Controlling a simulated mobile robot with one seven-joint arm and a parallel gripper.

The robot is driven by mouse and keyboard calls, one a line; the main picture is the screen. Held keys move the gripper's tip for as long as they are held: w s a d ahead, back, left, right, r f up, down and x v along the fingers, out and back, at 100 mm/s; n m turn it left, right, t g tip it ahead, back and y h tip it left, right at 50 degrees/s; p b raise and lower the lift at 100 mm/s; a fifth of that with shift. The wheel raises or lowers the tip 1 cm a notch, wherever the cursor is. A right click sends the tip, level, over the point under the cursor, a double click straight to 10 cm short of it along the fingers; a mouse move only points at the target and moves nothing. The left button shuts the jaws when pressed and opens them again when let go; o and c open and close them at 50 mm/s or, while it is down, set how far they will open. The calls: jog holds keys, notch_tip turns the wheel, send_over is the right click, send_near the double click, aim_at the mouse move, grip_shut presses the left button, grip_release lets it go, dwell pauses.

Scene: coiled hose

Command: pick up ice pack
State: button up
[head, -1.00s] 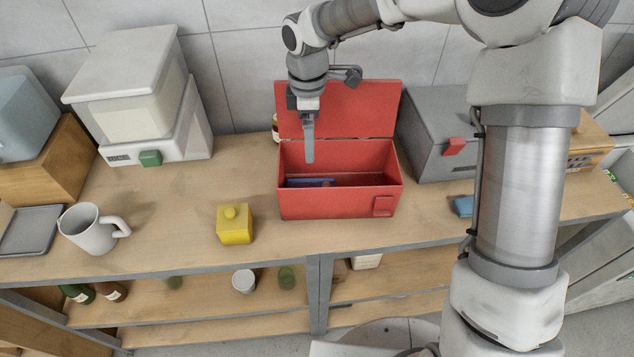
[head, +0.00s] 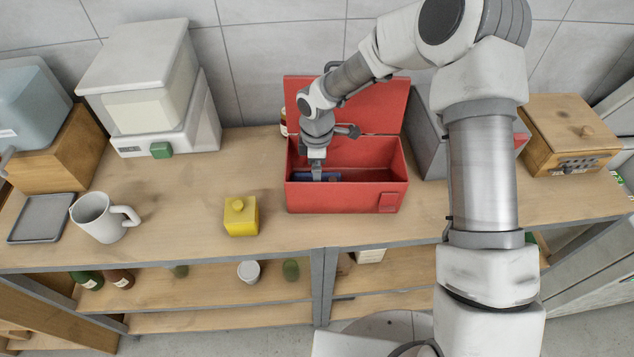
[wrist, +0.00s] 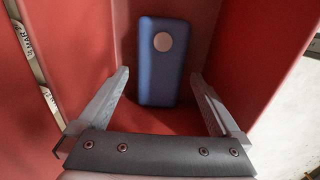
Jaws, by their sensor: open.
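The ice pack is a blue, rounded flat block (wrist: 160,80) with a pale round spot near one end. It lies inside the open red box (head: 345,197), near its left end; a part of it also shows in the head view (head: 328,178). My gripper (wrist: 163,85) is open and reaches down into the box. In the wrist view its two fingers stand on either side of the near end of the blue block, with gaps, not gripping it. In the head view the fingertips are partly hidden by the box's front wall.
The box's raised red lid (head: 375,100) stands behind my gripper, and its walls are close on both sides. A grey box (head: 425,140) is close on the right.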

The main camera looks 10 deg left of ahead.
jog(key=shift+f, duration=1.7)
jog(key=c, duration=1.4)
jog(key=shift+c, duration=0.6)
jog(key=shift+r, duration=0.15)
